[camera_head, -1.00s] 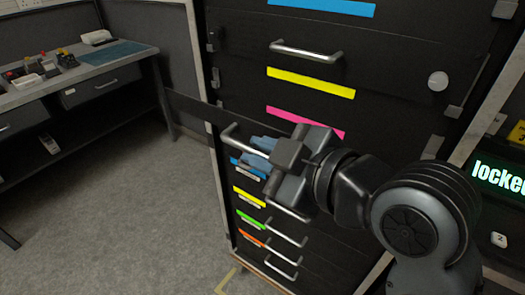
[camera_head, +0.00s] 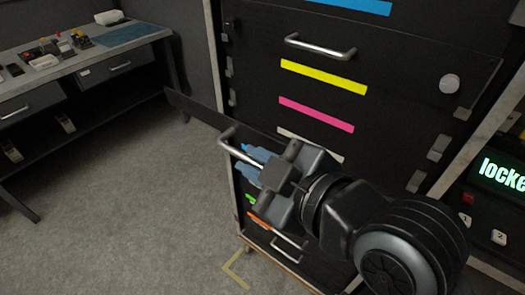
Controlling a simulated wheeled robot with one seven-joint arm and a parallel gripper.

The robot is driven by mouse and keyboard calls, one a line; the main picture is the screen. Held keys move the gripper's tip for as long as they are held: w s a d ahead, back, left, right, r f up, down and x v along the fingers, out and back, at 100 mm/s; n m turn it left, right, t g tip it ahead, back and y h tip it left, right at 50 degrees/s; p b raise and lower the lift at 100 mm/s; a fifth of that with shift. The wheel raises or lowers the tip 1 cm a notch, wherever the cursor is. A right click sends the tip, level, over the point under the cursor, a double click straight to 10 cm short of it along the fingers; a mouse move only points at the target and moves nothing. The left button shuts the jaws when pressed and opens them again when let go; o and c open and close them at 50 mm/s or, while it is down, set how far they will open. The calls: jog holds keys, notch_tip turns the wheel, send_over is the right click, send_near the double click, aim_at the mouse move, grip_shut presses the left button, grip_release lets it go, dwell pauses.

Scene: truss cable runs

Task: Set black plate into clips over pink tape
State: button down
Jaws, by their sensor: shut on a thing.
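The black plate (camera_head: 195,108) is a long dark panel with a silver bar handle (camera_head: 232,138). Its left end sticks out past the rack's left side, and its right part is hidden behind my gripper or lost against the dark rack. My gripper (camera_head: 252,163), with blue-grey fingers, is shut on the plate's handle. The pink tape (camera_head: 316,114) is a strip on the rack front, above and right of my gripper. Grey clips show on the rack's left edge (camera_head: 232,97) and right edge (camera_head: 438,150). The plate looks tilted and apart from the clips.
Above the pink tape are a yellow strip (camera_head: 323,76) and another panel with a silver handle (camera_head: 320,47). A white strip (camera_head: 310,145) lies below the pink one. A keypad box with a green display (camera_head: 501,175) is at right. A bench (camera_head: 70,63) stands left. Floor at left is clear.

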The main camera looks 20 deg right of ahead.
jog(key=shift+s+a+p, duration=0.5)
jog(key=shift+s+a, duration=0.4)
jog(key=shift+a, duration=0.25)
jog(key=shift+r, duration=0.1)
jog(key=shift+p, duration=0.7)
dwell(1.6)
jog(key=shift+w, duration=0.15)
